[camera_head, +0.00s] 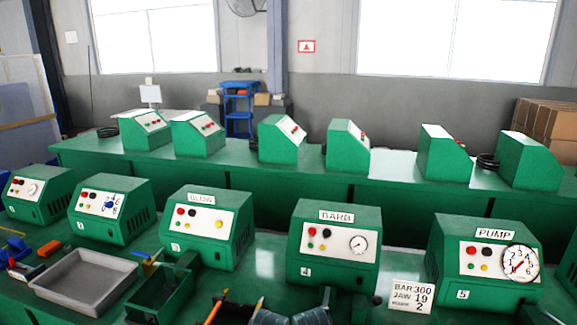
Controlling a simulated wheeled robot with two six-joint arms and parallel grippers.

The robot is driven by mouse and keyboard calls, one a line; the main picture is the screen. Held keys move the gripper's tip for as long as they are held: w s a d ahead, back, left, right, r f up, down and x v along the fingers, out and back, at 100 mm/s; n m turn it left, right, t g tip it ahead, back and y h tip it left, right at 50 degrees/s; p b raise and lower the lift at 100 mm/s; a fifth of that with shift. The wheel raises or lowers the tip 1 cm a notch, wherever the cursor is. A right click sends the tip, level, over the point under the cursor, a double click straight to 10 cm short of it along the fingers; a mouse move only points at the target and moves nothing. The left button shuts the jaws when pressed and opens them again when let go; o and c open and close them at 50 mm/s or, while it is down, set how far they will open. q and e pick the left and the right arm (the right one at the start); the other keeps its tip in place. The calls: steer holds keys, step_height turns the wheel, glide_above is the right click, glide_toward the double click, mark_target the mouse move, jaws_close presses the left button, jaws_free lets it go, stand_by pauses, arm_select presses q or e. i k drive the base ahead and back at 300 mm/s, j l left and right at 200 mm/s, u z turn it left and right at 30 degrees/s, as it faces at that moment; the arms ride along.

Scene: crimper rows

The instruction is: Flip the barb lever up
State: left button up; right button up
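The green machine labelled BARB (336,270) stands in the front row, right of the middle, with a number 4 at its lower left. Its white front panel (338,241) carries a small red knob, a black knob, small coloured dots and a round gauge (358,245). The controls are too small to tell which is the lever or whether it is up or down. No gripper is clearly in view. Dark and grey shapes (312,317) are cut off by the bottom edge, and I cannot tell what they are.
A PUMP machine (450,270) with a large dial stands to the right, and a similar green machine (208,251) to the left. A grey tray (85,280) and green bin (160,296) lie at front left. More machines line a bench behind.

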mark_target(377, 301)
steer(key=l+u, duration=0.1)
steer(key=l, duration=0.4)
steer(key=k+l+u, duration=0.1)
steer(key=l, duration=0.4)
steer(key=k+l+u, duration=0.1)
steer(key=l, duration=0.4)
steer(key=k+l+u, duration=0.1)
steer(key=l, duration=0.35)
steer(key=k+l+u, duration=0.15)
steer(key=l, duration=0.35)
